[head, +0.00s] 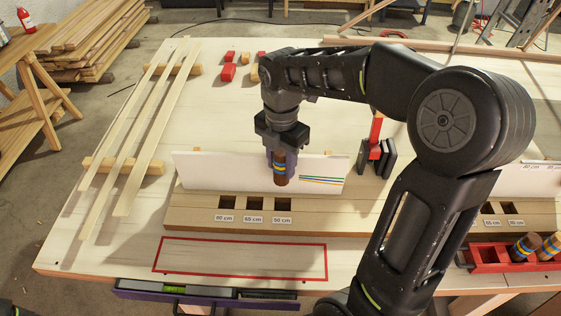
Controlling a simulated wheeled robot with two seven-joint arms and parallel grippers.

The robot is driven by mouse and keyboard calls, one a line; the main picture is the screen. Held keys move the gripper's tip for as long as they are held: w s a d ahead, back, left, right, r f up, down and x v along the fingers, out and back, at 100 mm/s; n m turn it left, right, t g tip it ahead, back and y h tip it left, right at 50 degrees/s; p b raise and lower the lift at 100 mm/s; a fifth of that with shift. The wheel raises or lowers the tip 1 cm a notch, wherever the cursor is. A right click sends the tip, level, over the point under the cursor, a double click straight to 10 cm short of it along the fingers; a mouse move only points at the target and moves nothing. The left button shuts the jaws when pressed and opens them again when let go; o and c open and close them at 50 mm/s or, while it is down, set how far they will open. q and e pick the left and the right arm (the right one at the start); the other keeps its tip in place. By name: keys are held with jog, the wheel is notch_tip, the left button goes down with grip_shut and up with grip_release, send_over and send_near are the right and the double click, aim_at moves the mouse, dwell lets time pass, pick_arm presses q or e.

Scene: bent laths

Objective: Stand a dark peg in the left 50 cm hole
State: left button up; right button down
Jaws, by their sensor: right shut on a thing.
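My right gripper (281,150) points down and is shut on a dark brown peg (280,180) with blue and yellow bands. The peg hangs upright, in front of the white upright board in the picture. The left wooden hole block (190,212) has three square holes in a row. The left 50 cm hole (283,204) is the rightmost of these, and looks dark and empty. The peg's lower end shows a little above this hole in the picture; the exact gap is hard to tell. My left gripper is not in view.
A red tray (488,257) at the right holds banded pegs, dark (525,247) and light (550,245). Another hole block is partly hidden behind my right arm. Pale laths (155,135) lie at the left. A red-outlined area (240,258) in front is bare.

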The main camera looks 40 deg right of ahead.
aim_at(283, 183)
jog(key=shift+s+d, duration=0.15)
jog(key=shift+s, duration=0.05)
jog(key=shift+w, duration=0.1)
jog(key=shift+f, duration=0.15)
jog(key=shift+f, duration=0.85)
notch_tip(283, 183, down, 5)
jog(key=b, duration=0.4)
jog(key=shift+f+b, duration=0.2)
jog(key=shift+b, duration=0.1)
jog(key=shift+f+b, duration=0.3)
jog(key=shift+f, duration=0.25)
jog(key=shift+f+b, duration=0.35)
jog(key=shift+f, duration=0.2)
jog(key=c, duration=0.9)
grip_release()
